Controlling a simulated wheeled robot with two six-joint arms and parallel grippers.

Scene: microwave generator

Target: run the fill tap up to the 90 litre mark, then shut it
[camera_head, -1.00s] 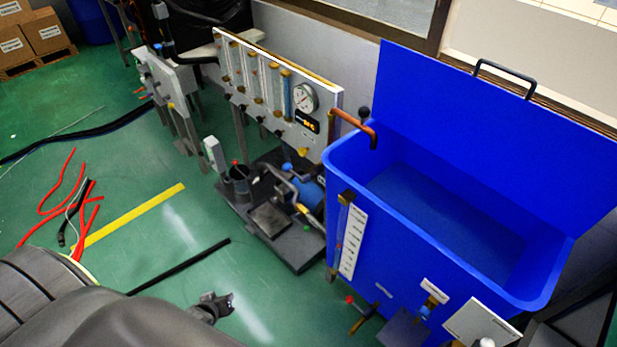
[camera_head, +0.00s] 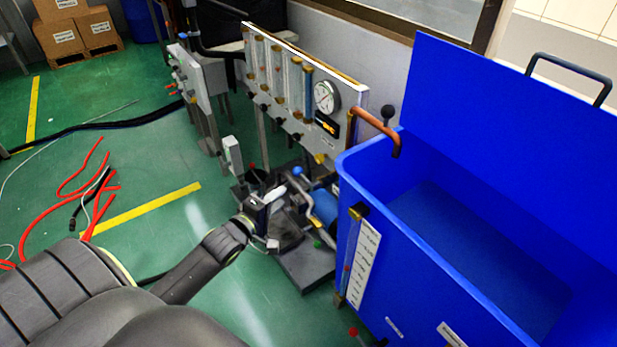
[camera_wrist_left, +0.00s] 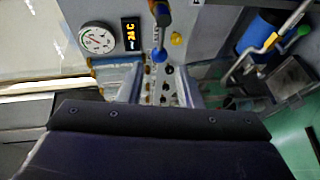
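The blue tank (camera_head: 375,185) stands at the right with its lid raised. A copper spout (camera_head: 378,131) with a black ball-ended lever (camera_head: 388,112) reaches over its left rim. A white scale (camera_head: 364,262) beside a sight tube (camera_head: 350,250) is on the tank's front; its marks are too small to read. I cannot tell whether water is inside. My left gripper (camera_head: 272,196) is over the pump skid, left of the tank and apart from the spout. In the left wrist view its fingers (camera_wrist_left: 155,88) are spread, with a blue-knobbed lever (camera_wrist_left: 158,55) beyond them. My right gripper is not in view.
A panel of flow tubes with a dial gauge (camera_head: 326,97) and an orange display (camera_head: 327,125) stands behind the gripper. A blue pump (camera_head: 325,207) sits on the dark skid (camera_head: 305,265). Red hoses (camera_head: 85,205) lie on the green floor at left.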

